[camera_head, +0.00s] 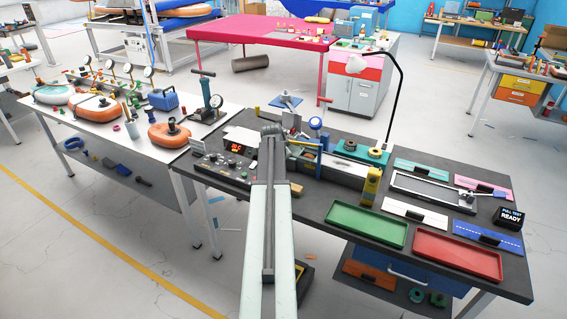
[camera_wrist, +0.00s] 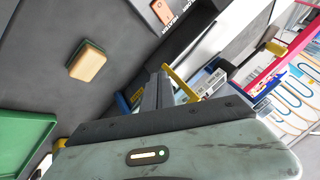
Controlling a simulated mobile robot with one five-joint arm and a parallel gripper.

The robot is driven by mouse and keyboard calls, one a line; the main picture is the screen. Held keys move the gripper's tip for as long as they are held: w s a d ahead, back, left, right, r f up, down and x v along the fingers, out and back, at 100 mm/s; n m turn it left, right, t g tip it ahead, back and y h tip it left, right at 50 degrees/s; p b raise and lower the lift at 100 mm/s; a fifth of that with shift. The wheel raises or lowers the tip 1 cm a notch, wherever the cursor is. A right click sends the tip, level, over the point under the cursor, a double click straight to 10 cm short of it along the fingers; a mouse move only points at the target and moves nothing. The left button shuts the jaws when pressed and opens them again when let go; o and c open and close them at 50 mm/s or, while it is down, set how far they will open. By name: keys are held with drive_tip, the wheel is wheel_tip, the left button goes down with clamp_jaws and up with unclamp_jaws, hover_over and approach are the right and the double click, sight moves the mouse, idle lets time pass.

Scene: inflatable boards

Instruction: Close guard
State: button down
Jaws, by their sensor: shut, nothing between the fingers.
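My gripper (camera_wrist: 157,85) shows in the wrist view as dark fingers, shut with nothing between them. A yellow bar (camera_wrist: 181,82) slants just beyond the fingertips; it may be part of the guard, but I cannot tell whether they touch. In the head view, my arm reaches over the dark bench to a machine (camera_head: 303,146) with blue and yellow parts, and its wrist hides my fingertips. A yellow bar (camera_head: 305,144) shows there just right of my wrist. I cannot make out the guard's full outline or how far open it stands.
The bench holds a control box (camera_head: 238,149) with a red display left of my arm. A yellow upright block (camera_head: 371,186), a green tray (camera_head: 367,224) and a red tray (camera_head: 457,256) stand to the right. A tan-topped block (camera_wrist: 87,61) lies left of my fingers.

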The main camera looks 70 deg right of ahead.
drive_tip(key=d, duration=0.1)
drive_tip(key=w+d, duration=0.1)
drive_tip(key=d, duration=0.1)
drive_tip(key=shift+w+d, duration=0.15)
drive_tip(key=shift+d, duration=0.1)
drive_tip(key=shift+d+r, duration=0.15)
idle(0.4)
drive_tip(key=w+a+r+p, duration=0.4)
drive_tip(key=a+r+p, duration=0.3)
drive_tip(key=a, duration=0.2)
drive_tip(key=shift+w+r+p, duration=0.2)
drive_tip(key=shift+r+p, duration=0.05)
drive_tip(key=shift+p, duration=0.15)
